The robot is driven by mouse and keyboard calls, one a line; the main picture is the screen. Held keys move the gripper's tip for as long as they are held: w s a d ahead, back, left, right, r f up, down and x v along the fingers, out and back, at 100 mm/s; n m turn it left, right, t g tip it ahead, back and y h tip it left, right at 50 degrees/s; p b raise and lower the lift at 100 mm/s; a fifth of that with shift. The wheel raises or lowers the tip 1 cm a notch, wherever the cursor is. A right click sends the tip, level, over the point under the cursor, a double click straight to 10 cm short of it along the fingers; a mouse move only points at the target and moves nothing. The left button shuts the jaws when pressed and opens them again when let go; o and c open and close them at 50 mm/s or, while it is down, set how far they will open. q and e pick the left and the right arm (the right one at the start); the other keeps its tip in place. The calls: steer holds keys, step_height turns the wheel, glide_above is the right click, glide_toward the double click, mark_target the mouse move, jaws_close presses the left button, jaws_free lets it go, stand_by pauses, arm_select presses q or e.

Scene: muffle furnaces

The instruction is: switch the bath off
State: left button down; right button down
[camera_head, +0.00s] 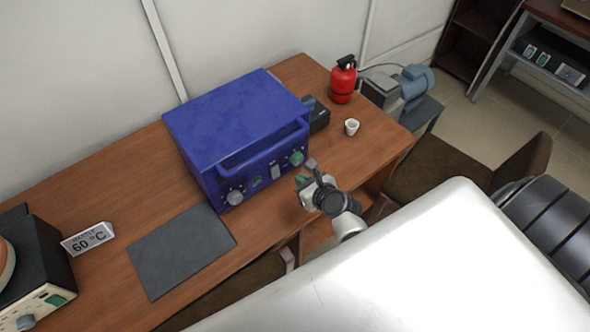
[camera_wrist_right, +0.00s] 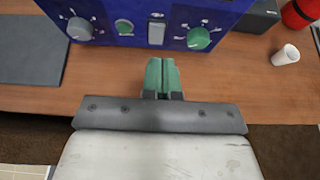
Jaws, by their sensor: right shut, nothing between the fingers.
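The bath is not certain by name; a blue box-shaped appliance (camera_head: 235,130) with a front handle stands on the wooden table. Its front panel, also in the right wrist view (camera_wrist_right: 120,8), carries a grey knob (camera_wrist_right: 80,29), a small green round part (camera_wrist_right: 124,27), a pale rocker switch (camera_wrist_right: 156,33) and a green knob (camera_wrist_right: 199,38). My right gripper (camera_head: 307,173) is in front of the panel's right part. In the right wrist view its green fingertips (camera_wrist_right: 162,62) are together and empty, just below the rocker switch, apart from the panel. My left gripper is out of view.
A dark grey mat (camera_head: 180,250) lies left of the appliance. A "60 °C" sign (camera_head: 88,238) and another device (camera_head: 40,280) are at far left. A white cup (camera_head: 351,127), red extinguisher (camera_head: 342,80) and dark box (camera_head: 318,114) stand to the right.

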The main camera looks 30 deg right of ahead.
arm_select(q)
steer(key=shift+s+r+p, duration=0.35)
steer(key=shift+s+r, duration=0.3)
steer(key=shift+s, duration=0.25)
arm_select(e)
steer(key=shift+s+r, duration=0.55)
steer(key=shift+s, duration=0.1)
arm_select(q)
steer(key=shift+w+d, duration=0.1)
arm_select(e)
steer(key=shift+d, duration=0.1)
